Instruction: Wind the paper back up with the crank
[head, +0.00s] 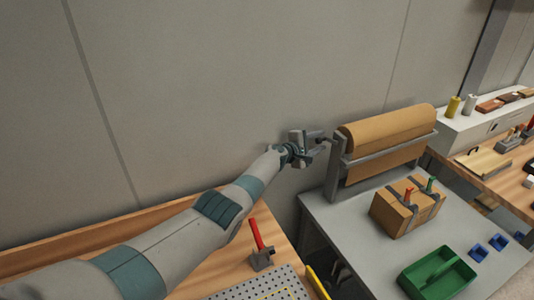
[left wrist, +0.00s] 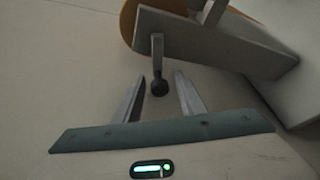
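The brown paper roll (head: 390,124) sits in a grey stand (head: 334,172) at the left end of a grey table, with a stretch of paper (head: 385,164) hanging below the front bar. A crank (head: 325,140) sticks out of the stand's left side. In the left wrist view the crank arm (left wrist: 157,58) ends in a dark round knob (left wrist: 159,88). My left gripper (head: 313,146) is at the crank. Its fingers (left wrist: 160,76) are apart, with the knob between them and gaps visible on both sides. My right gripper is not in view.
A cardboard box (head: 407,207) with clamps on top stands on the grey table, with a green tray (head: 437,275) and blue blocks (head: 488,248) near it. A wooden bench with a red-handled tool (head: 259,246) lies below my left arm. A wall rises behind.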

